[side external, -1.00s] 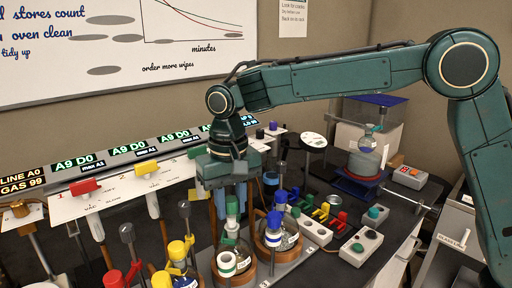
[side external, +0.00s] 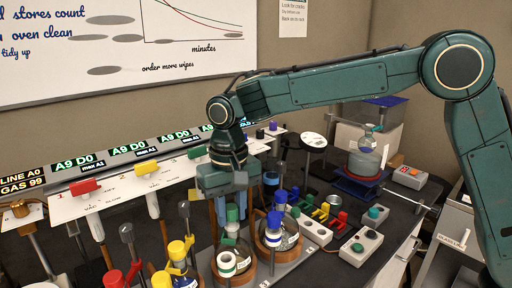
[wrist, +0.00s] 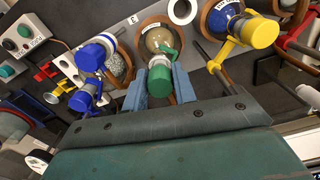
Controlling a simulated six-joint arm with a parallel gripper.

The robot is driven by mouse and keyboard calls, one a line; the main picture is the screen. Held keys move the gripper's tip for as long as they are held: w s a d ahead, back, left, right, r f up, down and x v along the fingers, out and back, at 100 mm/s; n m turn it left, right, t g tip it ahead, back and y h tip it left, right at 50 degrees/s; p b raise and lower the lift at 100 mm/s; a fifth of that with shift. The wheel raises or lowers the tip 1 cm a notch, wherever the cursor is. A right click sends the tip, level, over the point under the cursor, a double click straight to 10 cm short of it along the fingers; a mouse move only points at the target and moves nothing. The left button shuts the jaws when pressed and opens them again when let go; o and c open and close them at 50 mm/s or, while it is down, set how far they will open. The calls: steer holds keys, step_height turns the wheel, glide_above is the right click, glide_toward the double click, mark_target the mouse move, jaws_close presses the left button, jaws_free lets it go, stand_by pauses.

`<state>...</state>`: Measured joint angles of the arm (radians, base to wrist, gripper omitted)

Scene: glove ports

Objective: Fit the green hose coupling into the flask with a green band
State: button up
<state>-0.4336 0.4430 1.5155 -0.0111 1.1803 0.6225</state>
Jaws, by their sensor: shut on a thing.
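My gripper (side external: 226,212) is shut on the green hose coupling (side external: 232,213), holding it upright above a round flask. In the wrist view the green coupling (wrist: 160,83) sits between the two blue fingers. The round flask (wrist: 158,40) lies just beyond it in a brown ring, with a green clip (wrist: 172,52) beside the coupling's end. The coupling's lower end overlaps the flask neck in the picture; I cannot tell whether it is inside.
A flask with a blue coupling (side external: 274,222) stands close on the right, and one with a yellow coupling (side external: 177,250) on the left. Upright rods stand nearby. A panel with coloured handles (side external: 146,169) runs behind. A grey control box (side external: 361,247) sits at the right.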

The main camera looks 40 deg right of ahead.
mark_target(232, 207)
steer(key=shift+f, duration=0.45)
steer(key=o, duration=1)
steer(key=shift+r, duration=0.1)
step_height(232, 207, up, 14)
steer(key=shift+f, duration=0.25)
stand_by(0.8)
